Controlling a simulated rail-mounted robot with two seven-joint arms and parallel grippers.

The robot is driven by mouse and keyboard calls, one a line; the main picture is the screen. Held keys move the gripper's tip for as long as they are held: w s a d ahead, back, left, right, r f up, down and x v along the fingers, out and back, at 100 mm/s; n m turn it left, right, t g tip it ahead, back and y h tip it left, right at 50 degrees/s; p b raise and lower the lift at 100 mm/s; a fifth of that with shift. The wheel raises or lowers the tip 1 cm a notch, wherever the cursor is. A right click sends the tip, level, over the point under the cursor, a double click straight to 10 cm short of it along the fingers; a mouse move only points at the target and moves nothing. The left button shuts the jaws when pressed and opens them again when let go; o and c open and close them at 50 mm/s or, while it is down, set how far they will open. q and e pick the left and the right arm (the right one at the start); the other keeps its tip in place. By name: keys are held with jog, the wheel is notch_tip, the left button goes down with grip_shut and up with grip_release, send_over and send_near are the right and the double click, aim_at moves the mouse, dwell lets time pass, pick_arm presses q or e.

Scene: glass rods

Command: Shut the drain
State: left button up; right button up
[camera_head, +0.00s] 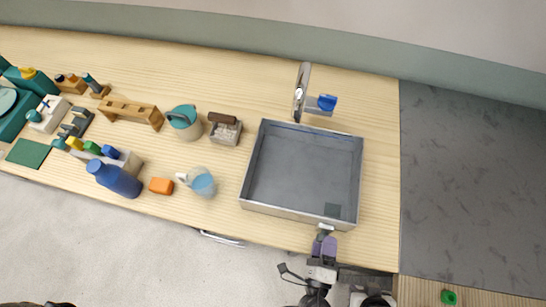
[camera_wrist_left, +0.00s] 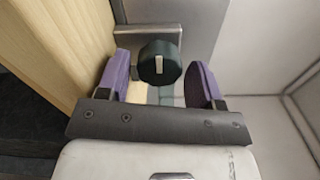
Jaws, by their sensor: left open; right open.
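In the left wrist view a dark round knob (camera_wrist_left: 158,62) with a pale upright mark stands on a metal plate (camera_wrist_left: 200,35). My left gripper (camera_head: 325,243) is at the sink's front edge. Its purple fingers are open, one on each side of the knob, with slight gaps showing. The knob is hard to make out in the head view. My right gripper is not in view.
A tap (camera_head: 301,92) with a blue handle (camera_head: 327,102) stands behind the sink. A glass jug (camera_head: 202,184), an orange block (camera_head: 161,186) and a blue bottle (camera_head: 118,180) stand to the left. The counter right of the sink is clear.

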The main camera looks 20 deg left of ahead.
pick_arm(q)
jog(key=shift+a+f, duration=0.1)
jog(key=shift+f, duration=0.15)
